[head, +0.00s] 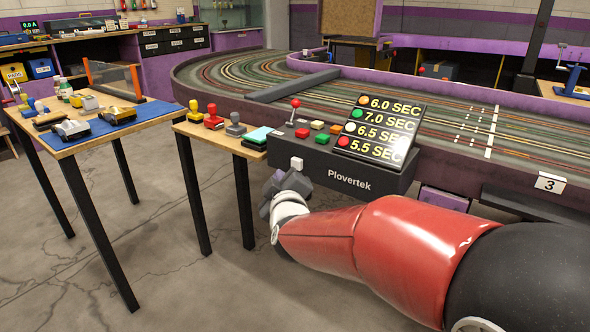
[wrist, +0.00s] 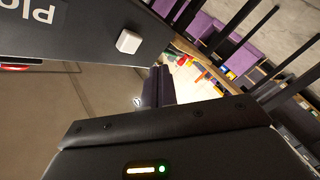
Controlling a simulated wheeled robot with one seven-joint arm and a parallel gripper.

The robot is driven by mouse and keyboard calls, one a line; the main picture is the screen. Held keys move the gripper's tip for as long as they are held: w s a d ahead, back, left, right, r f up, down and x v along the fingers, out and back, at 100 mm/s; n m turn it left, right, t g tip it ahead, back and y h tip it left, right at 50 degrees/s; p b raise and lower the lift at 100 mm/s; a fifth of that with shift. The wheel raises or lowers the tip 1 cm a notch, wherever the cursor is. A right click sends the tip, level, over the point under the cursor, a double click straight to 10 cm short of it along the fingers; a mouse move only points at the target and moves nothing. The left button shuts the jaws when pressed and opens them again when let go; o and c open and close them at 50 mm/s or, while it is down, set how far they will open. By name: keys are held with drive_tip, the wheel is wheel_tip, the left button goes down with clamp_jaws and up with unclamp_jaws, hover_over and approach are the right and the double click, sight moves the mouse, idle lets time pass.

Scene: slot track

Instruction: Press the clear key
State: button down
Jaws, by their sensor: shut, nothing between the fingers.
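The dark Plovertek console (head: 380,183) stands against the slot track. A white square key (head: 297,163) sticks out from the left of its front face; it also shows in the wrist view (wrist: 128,41). Several coloured keys, among them a red key (head: 302,132) and a green key (head: 323,139), sit on its top. I can read no "clear" label on any key. My gripper (head: 284,183) is just below and in front of the white key, beside the console front. In the wrist view its fingers (wrist: 158,87) are together and empty, apart from the white key.
A display board (head: 378,130) with lit times and a red-knobbed lever (head: 294,108) stand on the console. A small stand with stamps, such as a red stamp (head: 213,118), is to the left. A table with a blue mat (head: 108,122) and model cars stands farther left.

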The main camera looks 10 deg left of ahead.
sight(291, 164)
drive_tip(key=shift+w+d+b, duration=0.2)
drive_tip(key=shift+w+d, duration=0.1)
drive_tip(key=shift+w, duration=0.4)
drive_tip(key=shift+w+d+b, duration=0.15)
drive_tip(key=shift+w+d, duration=0.15)
drive_tip(key=shift+w, duration=0.4)
idle(1.0)
drive_tip(key=shift+w+d, duration=0.15)
drive_tip(key=shift+w, duration=0.2)
drive_tip(key=shift+w+d+b, duration=0.2)
drive_tip(key=shift+w+b, duration=0.2)
drive_tip(key=shift+w, duration=0.1)
idle(0.7)
drive_tip(key=shift+s+a, duration=0.35)
drive_tip(key=shift+s, duration=0.5)
drive_tip(key=shift+s+a+p, duration=0.3)
drive_tip(key=shift+s+p, duration=0.05)
drive_tip(key=shift+s, duration=0.45)
drive_tip(key=shift+s+a+p, duration=0.3)
drive_tip(key=shift+s+a, duration=0.05)
drive_tip(key=shift+s, duration=0.4)
drive_tip(key=shift+s+a+p, duration=0.3)
drive_tip(key=shift+s+p, duration=0.05)
drive_tip(key=shift+s, duration=0.45)
